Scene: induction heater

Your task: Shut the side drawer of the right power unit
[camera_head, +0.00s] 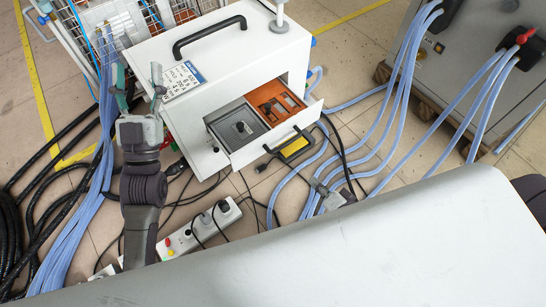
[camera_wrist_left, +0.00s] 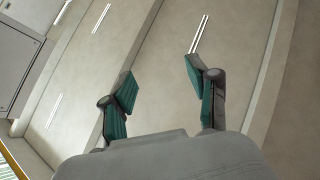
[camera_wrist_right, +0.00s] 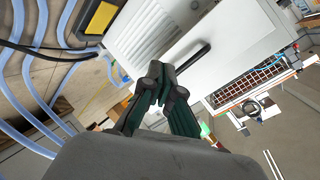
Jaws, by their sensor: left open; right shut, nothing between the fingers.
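The white power unit (camera_head: 225,60) stands on the floor at the upper middle of the head view, with a black handle on top. Its side drawer (camera_head: 262,143) is pulled out toward the lower right, showing a grey and an orange compartment. My left gripper (camera_head: 138,82) is open and empty beside the unit's left end. My right gripper (camera_wrist_right: 162,78) is shut and empty.
A grey cabinet (camera_head: 455,50) with thick blue cables stands at the upper right. Blue (camera_head: 385,130) and black cables cross the floor around the unit. A power strip (camera_head: 200,230) lies below the drawer. A large pale surface (camera_head: 370,250) fills the lower right foreground.

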